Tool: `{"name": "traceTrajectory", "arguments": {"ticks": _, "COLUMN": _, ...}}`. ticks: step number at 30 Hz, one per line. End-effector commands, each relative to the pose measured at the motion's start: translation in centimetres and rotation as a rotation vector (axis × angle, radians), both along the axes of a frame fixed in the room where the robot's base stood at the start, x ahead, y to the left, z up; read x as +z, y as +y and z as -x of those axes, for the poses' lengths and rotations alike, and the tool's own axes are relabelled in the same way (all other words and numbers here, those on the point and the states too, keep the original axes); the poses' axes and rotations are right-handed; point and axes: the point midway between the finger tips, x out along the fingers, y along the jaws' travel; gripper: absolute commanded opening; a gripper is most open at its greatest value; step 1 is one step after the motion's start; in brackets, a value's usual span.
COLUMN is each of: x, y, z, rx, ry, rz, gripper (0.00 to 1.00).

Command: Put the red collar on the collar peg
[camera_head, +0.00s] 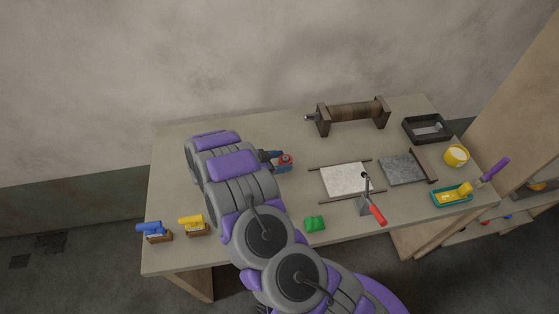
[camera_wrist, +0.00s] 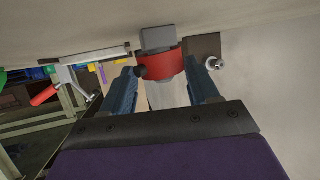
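The red collar (camera_head: 286,161) is on the table left of the middle, beside my gripper (camera_head: 272,158). In the wrist view the red collar (camera_wrist: 163,65) has a dark knob on its side and sits around a pale grey upright post (camera_wrist: 169,94). A grey block (camera_wrist: 157,38) shows just beyond the collar. My gripper (camera_wrist: 162,78) is open, with one finger on each side of the collar and narrow gaps showing. I cannot tell from the frames whether this post is the collar peg.
A wooden roller stand (camera_head: 352,115) is behind and to the right. A white sheet (camera_head: 345,180), a red-handled tool (camera_head: 376,213), a grey felt board (camera_head: 403,169) and a green lump (camera_head: 314,223) lie right.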

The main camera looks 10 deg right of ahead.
Motion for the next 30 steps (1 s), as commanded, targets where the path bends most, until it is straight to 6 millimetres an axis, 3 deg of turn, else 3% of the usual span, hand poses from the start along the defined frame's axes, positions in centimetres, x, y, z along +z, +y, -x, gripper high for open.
{"name": "traceTrajectory", "arguments": {"ticks": 7, "x": 0.0, "y": 0.0, "z": 0.0, "rx": 0.0, "ry": 0.0, "rz": 0.0, "gripper": 0.82}}
{"name": "traceTrajectory", "arguments": {"ticks": 17, "x": 0.3, "y": 0.6, "z": 0.1, "rx": 0.002, "ry": -0.001, "rz": 0.0, "gripper": 0.82}}
{"name": "traceTrajectory", "arguments": {"ticks": 23, "x": 1.5, "y": 3.4, "z": 0.9, "rx": 0.003, "ry": -0.002, "rz": -0.001, "gripper": 0.82}}
{"name": "traceTrajectory", "arguments": {"ticks": 30, "x": 3.5, "y": 8.3, "z": 2.3, "rx": 0.005, "ry": 0.0, "rz": -0.002, "gripper": 0.82}}
